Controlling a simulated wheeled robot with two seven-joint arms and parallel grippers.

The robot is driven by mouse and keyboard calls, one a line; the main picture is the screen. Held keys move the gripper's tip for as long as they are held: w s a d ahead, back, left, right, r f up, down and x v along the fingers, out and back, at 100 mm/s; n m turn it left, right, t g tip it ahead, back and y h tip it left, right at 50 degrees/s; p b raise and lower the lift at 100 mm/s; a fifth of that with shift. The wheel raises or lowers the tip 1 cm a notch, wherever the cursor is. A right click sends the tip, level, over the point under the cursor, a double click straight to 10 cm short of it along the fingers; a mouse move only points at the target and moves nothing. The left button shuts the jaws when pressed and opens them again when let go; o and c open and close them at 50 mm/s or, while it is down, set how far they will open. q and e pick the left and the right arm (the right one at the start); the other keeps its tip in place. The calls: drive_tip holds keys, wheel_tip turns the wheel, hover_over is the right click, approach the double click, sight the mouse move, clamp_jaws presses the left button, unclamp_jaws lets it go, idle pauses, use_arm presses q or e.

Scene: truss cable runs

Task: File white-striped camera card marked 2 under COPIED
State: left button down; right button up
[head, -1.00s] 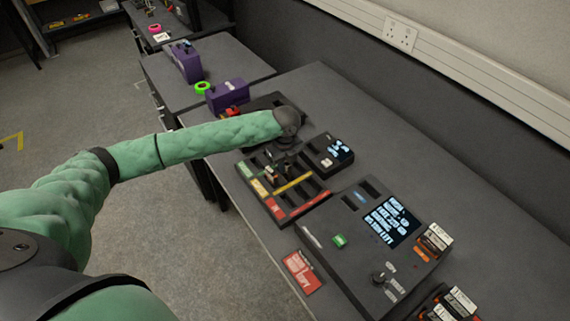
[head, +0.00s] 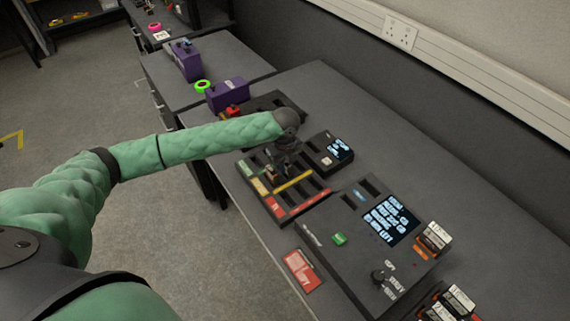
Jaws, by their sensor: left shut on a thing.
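A black slotted tray (head: 324,191) lies on the bench, with green, yellow and red labels along its front edge and a yellow bar (head: 294,183) across it. My left gripper (head: 280,167) points down over the tray's back part, behind the yellow bar. It is shut on a small card, mostly hidden by the gripper, so its stripe and number cannot be read. A small brownish piece (head: 270,174) shows beside the fingers; I cannot tell if it is held or stands in a slot. Which label reads COPIED is too small to tell. My right gripper is not in view.
A black console (head: 340,222) with a screen, green button and knob stands to the right, with orange-and-white cards (head: 436,238) beside it. A smaller screen box (head: 328,150) is behind the tray. A red card (head: 301,270) lies at the front edge. Purple boxes (head: 228,94) stand at left.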

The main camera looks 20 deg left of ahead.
use_arm(q)
drive_tip(key=shift+f, duration=0.1)
idle(0.3)
drive_tip(key=c, duration=1)
unclamp_jaws()
